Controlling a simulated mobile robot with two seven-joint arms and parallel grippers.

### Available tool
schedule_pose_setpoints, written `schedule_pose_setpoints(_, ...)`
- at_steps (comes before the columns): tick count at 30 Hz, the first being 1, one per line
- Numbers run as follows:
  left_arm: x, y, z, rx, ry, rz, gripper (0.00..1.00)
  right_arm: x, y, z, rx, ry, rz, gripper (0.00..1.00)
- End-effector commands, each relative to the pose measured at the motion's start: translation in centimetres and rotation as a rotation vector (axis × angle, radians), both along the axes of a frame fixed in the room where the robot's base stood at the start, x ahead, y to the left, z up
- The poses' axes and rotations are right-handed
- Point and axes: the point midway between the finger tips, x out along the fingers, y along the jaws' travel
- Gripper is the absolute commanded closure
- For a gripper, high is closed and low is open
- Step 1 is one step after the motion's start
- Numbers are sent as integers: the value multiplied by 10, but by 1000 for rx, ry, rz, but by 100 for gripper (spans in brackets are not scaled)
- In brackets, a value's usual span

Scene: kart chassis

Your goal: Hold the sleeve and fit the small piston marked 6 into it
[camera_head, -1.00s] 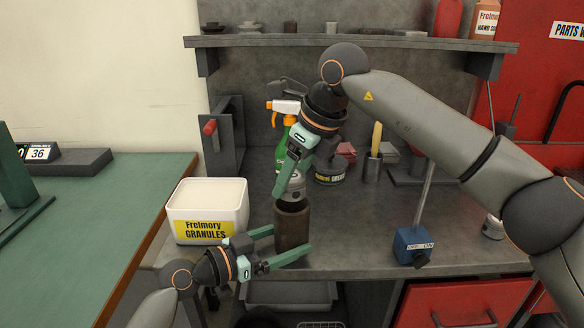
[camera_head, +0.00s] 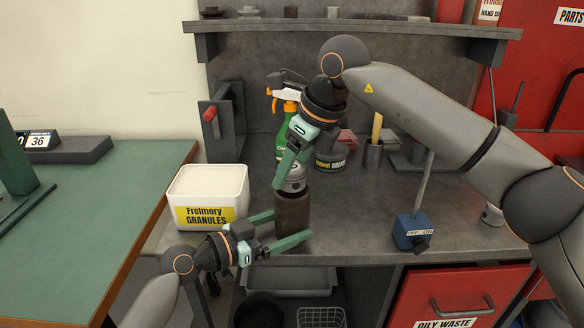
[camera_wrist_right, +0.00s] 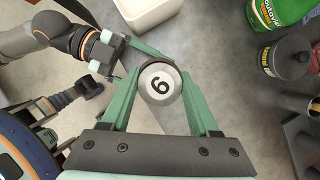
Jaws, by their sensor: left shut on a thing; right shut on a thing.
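The sleeve (camera_head: 292,217) is a dark brown upright cylinder on the grey bench, near its front edge. My left gripper (camera_head: 291,227) is shut on it, one finger on each side. The small piston (camera_head: 294,180) is silvery, and its top shows a black 6 in the right wrist view (camera_wrist_right: 160,84). My right gripper (camera_head: 291,174) is shut on the piston from above and holds it upright at the sleeve's mouth. In the right wrist view a bit of dark rim shows behind the piston. The piston's lower end is hidden, so its depth in the sleeve is unclear.
A white granules tub (camera_head: 207,198) stands left of the sleeve. A green spray bottle (camera_head: 284,128) and a dark grease tin (camera_head: 331,158) stand behind. A blue magnetic base (camera_head: 412,232) with a rod is to the right. Bench between sleeve and base is clear.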

Motion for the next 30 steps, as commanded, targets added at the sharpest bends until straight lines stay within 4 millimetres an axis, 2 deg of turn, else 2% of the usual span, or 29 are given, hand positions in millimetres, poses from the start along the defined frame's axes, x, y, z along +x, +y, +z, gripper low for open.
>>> schedule_pose_setpoints(22,0,0,-2,4,3,-1,45,0,0,-17,-1,1,0,97)
schedule_pose_setpoints(23,0,0,-2,4,3,-1,45,0,0,-17,-1,1,0,35)
schedule_pose_setpoints(30,-1,0,-2,4,2,-1,45,0,0,-18,-3,3,-1,8)
